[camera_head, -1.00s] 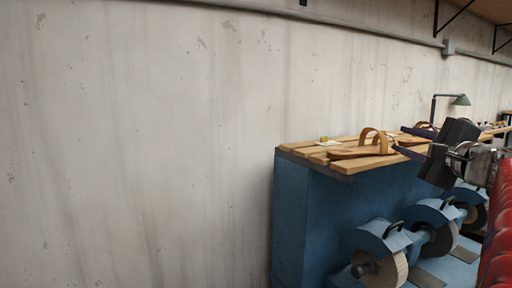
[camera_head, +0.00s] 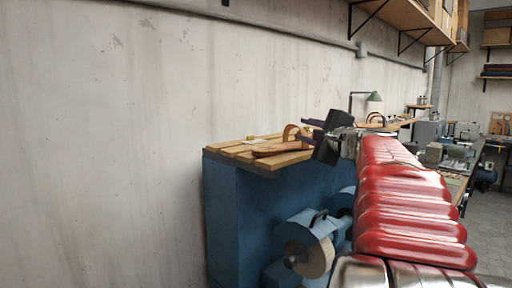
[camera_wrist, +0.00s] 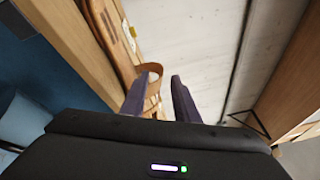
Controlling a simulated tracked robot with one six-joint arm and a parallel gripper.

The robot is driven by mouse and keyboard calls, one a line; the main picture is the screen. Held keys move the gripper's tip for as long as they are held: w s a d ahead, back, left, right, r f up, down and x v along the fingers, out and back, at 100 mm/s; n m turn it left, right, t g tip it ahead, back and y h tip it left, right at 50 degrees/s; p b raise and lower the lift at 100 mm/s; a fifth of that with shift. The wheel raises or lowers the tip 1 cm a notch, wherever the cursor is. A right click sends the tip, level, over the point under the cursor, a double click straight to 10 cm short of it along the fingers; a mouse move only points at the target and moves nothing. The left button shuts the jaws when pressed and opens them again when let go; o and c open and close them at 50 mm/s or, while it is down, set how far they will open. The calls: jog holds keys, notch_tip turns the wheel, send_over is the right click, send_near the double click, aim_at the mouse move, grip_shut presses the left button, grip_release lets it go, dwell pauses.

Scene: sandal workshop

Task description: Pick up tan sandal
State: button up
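The tan sandal (camera_head: 277,149) lies sole down on the slatted wooden bench top (camera_head: 216,149), its looped strap standing up. In the wrist view the sandal's sole (camera_wrist: 112,38) runs up at the upper left, and its strap shows by the tip of the left finger. My gripper (camera_wrist: 160,82) has its two dark fingers apart, with a gap between them. In the head view my gripper (camera_head: 311,129) is just right of the strap, partly covering the sandal's far end. I cannot tell whether a finger touches the strap.
The bench has a blue base (camera_head: 232,215) with a grinding wheel (camera_head: 305,250) below at the front. A small yellow item (camera_head: 250,138) lies behind the sandal. A green lamp (camera_head: 374,97) stands beyond. A bare concrete wall (camera_head: 110,130) is behind and left.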

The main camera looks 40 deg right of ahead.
aim_at(294, 126)
jog(key=shift+x, duration=2.65)
jog(key=shift+s+d, duration=0.1)
jog(key=shift+c, duration=0.4)
grip_shut()
